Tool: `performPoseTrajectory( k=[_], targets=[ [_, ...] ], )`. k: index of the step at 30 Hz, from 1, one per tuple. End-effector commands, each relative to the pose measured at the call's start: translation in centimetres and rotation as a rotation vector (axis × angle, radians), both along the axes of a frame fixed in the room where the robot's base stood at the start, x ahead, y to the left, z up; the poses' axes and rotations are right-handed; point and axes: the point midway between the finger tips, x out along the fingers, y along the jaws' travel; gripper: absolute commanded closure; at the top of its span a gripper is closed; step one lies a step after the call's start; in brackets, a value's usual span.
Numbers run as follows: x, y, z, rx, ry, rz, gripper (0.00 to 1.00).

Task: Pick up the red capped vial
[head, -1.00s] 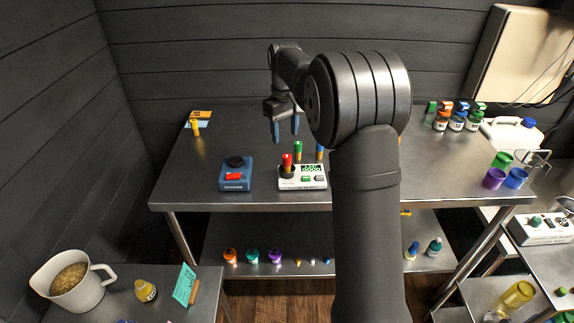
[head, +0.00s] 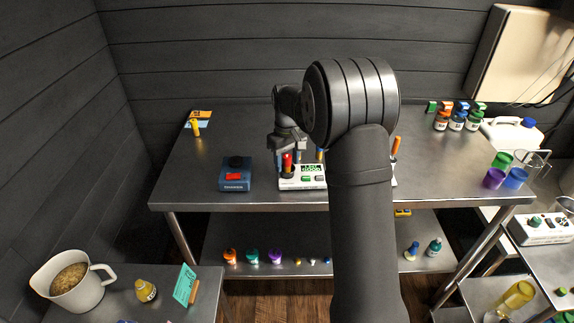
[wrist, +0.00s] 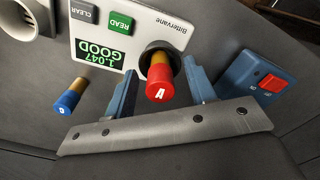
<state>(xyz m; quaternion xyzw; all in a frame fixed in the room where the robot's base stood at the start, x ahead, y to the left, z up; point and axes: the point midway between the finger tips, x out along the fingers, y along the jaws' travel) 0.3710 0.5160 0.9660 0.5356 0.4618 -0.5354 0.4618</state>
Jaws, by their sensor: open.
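The red capped vial (head: 287,162) stands upright in the round well of the white Bittervane meter (head: 312,183). My gripper (head: 288,152) is open at the vial. In the wrist view its two blue fingers (wrist: 160,95) stand one on each side of the vial, with gaps visible. The meter (wrist: 101,40) reads 1.047 GOOD.
A blue capped vial (wrist: 72,95) stands close beside my left finger in the wrist view. A blue device with a red switch (head: 236,175) sits left of the meter, near the table's front edge.

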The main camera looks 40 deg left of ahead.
Motion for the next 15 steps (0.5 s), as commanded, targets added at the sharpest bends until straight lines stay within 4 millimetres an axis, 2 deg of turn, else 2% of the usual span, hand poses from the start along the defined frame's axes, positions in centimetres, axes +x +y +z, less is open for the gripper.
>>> performPoseTrajectory(
  k=[2,9,15],
  targets=[
    [0.00,0.00,0.02,0.000,0.000,0.000,0.52],
    [-0.01,0.01,0.05,0.000,0.000,0.000,0.98],
    [-0.01,0.01,0.07,0.000,0.000,0.000,1.00]
  ],
)
